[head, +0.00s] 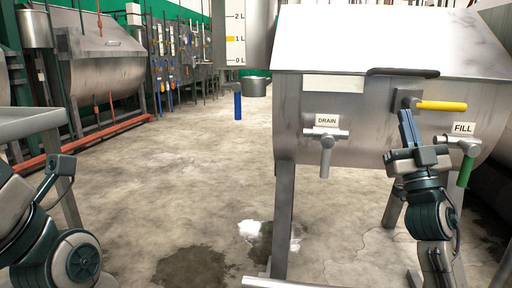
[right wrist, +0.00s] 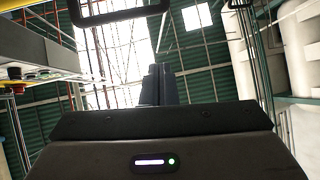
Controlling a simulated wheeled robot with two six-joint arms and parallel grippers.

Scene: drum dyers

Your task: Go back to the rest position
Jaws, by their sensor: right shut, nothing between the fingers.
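My right gripper (head: 407,130) is raised in front of the steel drum dyer (head: 350,110), its fingers pointing up and shut with nothing between them. It appears just left of the yellow-handled lever (head: 440,105) and below the dark lid handle (head: 402,72); I cannot tell whether it touches the drum. In the right wrist view the shut fingers (right wrist: 157,85) point up toward the roof. My left arm (head: 50,235) is at the lower left; its gripper is not clearly seen.
The drain valve (head: 326,145) and green-handled fill valve (head: 466,160) stick out from the drum's front. A blue-handled valve (head: 238,105) hangs below the level gauge (head: 236,38). A wet patch (head: 190,268) lies on the floor. The aisle (head: 175,165) at left centre is clear.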

